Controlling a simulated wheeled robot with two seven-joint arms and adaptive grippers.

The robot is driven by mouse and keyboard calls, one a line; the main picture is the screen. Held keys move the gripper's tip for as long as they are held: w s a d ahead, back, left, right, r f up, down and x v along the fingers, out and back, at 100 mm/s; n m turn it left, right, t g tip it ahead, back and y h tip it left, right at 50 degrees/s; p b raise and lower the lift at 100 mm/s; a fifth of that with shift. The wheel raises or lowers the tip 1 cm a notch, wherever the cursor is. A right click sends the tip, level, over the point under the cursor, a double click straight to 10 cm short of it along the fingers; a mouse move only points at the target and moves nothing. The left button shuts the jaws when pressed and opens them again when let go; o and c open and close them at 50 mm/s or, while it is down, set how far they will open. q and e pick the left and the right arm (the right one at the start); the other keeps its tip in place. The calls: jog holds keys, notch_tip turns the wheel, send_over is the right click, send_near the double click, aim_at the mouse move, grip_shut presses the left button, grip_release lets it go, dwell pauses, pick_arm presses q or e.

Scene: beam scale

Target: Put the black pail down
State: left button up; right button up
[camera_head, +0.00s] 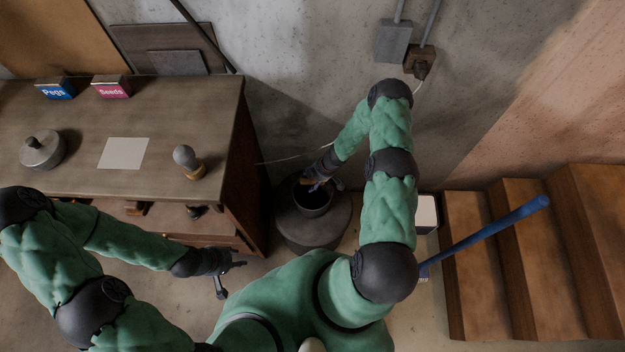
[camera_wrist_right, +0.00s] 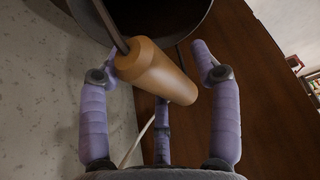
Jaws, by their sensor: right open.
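The black pail (camera_head: 314,211) stands upright on a round dark drum (camera_head: 305,236) beside the workbench's right end. My right gripper (camera_head: 322,184) is at the pail's top. In the right wrist view, the pail's wooden handle grip (camera_wrist_right: 158,72), on a thin metal bail, lies between the fingers of my right gripper (camera_wrist_right: 150,75), which are spread open around it. Part of the dark pail (camera_wrist_right: 155,18) shows behind the grip. My left gripper (camera_head: 230,277) is empty, its fingers apart, in front of the bench and away from the pail.
The wooden workbench (camera_head: 75,178) at the left holds a lidded pot (camera_head: 42,151), a stamp (camera_head: 188,161), a paper sheet (camera_head: 123,153) and two small boxes. Wooden steps (camera_head: 512,265) stand at the right, with a blue-handled tool (camera_head: 490,232) across them. The concrete wall is close behind.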

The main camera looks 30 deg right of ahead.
jog(key=shift+r, duration=0.1)
jog(key=p+v, duration=0.5)
jog(key=v, duration=0.7)
jog(key=s+a+r+m+y, duration=0.1)
jog(key=s+a+r+m, duration=0.2)
jog(key=a, duration=0.6)
jog(key=s+a+r+m+y, duration=0.15)
jog(key=a+m, duration=0.25)
jog(key=a, duration=0.4)
jog(key=s+a+r+m+g+h, duration=0.1)
jog(key=s+a+r+m, duration=0.1)
jog(key=s, duration=0.3)
jog(key=s+a+r+m+g+h, duration=0.1)
jog(key=s+a+m, duration=0.2)
jog(key=s+m, duration=0.2)
jog(key=shift+s+r, duration=0.4)
jog(key=shift+s, duration=0.2)
jog(key=shift+a+h, duration=0.2)
jog(key=shift+h, duration=0.05)
